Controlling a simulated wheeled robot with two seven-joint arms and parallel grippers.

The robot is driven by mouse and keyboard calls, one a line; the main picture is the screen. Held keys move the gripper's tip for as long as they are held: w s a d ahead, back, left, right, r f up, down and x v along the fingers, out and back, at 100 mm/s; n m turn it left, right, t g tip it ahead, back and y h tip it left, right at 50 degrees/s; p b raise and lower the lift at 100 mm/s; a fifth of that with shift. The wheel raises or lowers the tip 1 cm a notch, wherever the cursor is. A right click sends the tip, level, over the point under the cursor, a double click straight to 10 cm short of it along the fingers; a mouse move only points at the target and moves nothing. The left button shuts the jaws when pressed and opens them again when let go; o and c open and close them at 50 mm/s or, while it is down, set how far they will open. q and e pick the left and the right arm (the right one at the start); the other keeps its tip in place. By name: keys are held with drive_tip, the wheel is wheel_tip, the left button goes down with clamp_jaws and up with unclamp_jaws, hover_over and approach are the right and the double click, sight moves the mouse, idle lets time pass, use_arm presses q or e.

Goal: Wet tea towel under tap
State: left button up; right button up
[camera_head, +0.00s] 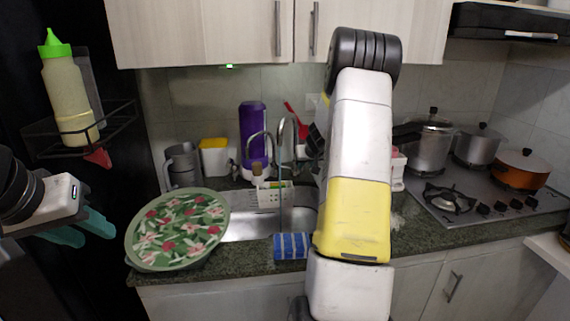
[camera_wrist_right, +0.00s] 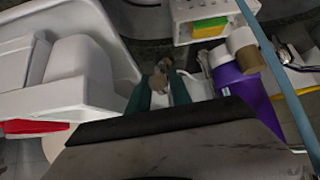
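The blue and white striped tea towel (camera_head: 292,246) hangs over the sink's (camera_head: 250,226) front edge in the head view. The curved tap (camera_head: 283,128) stands behind the sink. My right gripper is hidden behind my arm in the head view. In the right wrist view its teal fingers (camera_wrist_right: 160,92) are apart, with a small brownish metal piece (camera_wrist_right: 161,72) between their tips; contact is unclear. My left gripper (camera_head: 80,232) is open and empty at the left.
A green floral tray (camera_head: 178,228) lies left of the sink. A purple container (camera_head: 252,130), a white basket (camera_head: 270,197) and a grey jug (camera_head: 182,165) stand around the sink's back. Pots (camera_head: 430,145) stand on the hob at right. A bottle rack (camera_head: 85,140) is above my left gripper.

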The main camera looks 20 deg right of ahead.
drive_tip(key=o, duration=0.6)
drive_tip(key=d+v, duration=0.1)
drive_tip(key=v, duration=0.6)
drive_tip(key=shift+a, duration=0.45)
